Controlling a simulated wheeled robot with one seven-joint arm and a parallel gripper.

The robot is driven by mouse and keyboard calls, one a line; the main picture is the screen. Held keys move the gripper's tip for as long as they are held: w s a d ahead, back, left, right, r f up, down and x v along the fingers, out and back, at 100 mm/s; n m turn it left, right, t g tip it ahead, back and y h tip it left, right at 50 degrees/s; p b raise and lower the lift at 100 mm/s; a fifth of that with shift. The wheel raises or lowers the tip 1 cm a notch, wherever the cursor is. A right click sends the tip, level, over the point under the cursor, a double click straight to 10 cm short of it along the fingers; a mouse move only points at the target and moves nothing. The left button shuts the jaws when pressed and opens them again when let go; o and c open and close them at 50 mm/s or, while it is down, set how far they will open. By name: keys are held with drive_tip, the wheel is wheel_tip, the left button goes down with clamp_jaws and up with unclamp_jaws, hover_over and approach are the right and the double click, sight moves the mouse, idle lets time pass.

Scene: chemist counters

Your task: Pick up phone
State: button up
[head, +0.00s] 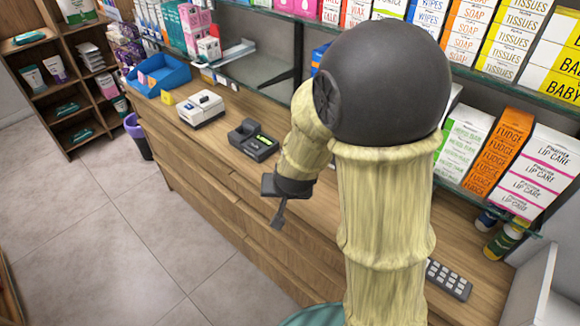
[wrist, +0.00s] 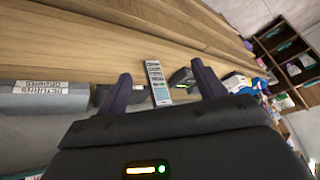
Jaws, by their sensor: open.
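A black terminal (head: 253,140), a white device (head: 201,108) and a blue tray (head: 157,76) stand along the wooden counter (head: 222,142). Boxed goods fill shelves behind. A purple bin (head: 138,136) stands on the floor at the left. Floor in front is clear.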

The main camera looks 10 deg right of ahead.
drive_tip(key=w+a+f+m+t+h, duration=0.3)
drive_tip(key=w+a+m+t+h, duration=0.2)
drive_tip(key=h, duration=0.8)
drive_tip(key=shift+w+a+f+m+t, duration=0.15)
drive_tip(key=shift+w+f+m+t, duration=0.25)
drive_tip(key=shift+w+m+t, duration=0.4)
drive_tip(key=p+x, duration=0.4)
drive_tip(key=x, duration=0.8)
